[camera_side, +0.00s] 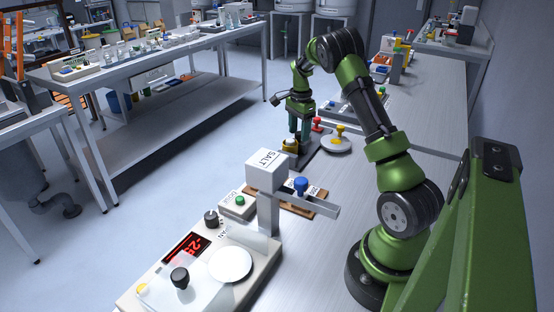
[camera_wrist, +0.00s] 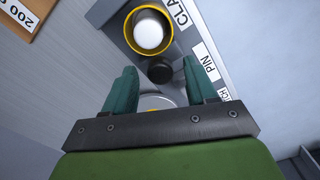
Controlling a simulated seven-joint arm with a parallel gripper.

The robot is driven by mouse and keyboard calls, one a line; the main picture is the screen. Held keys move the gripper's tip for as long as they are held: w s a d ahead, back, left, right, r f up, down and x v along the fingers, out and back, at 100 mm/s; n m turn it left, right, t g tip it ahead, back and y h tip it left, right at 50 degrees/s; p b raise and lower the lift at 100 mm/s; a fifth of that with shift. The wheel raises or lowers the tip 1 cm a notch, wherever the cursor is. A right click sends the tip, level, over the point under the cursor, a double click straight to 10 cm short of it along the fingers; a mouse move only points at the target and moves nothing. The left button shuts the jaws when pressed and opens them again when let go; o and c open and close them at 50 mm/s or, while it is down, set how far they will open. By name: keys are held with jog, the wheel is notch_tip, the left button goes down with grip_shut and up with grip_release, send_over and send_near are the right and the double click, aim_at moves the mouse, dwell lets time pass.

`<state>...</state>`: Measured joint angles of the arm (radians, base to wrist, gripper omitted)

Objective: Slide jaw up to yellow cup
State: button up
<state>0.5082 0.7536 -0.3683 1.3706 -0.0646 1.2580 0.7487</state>
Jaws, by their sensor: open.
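The yellow cup (camera_side: 290,146) sits low beside my gripper in the side view, near a dark base on the bench. In the wrist view the yellow-rimmed cup (camera_wrist: 129,40) is at the top, with a round white thing inside it. My gripper (camera_wrist: 158,70) is open and empty, its two green fingers spread. In the wrist view the cup lies beyond the fingertips, not between them. In the side view my gripper (camera_side: 299,140) points down close to the cup; whether it touches cannot be told.
A black knob (camera_wrist: 160,70) lies between the fingertips and the cup. A plate with a yellow knob (camera_side: 338,141) and a red knob (camera_side: 317,125) stand near. The salt hopper (camera_side: 268,168), a board with a blue-topped weight (camera_side: 300,187) and a scale (camera_side: 198,263) are nearer the camera.

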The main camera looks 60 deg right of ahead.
aim_at(297, 134)
jog(key=shift+c, duration=0.5)
grip_shut()
jog(key=shift+a, duration=0.75)
jog(key=shift+o, duration=0.5)
grip_release()
jog(key=shift+d, duration=0.1)
notch_tip(297, 134, up, 17)
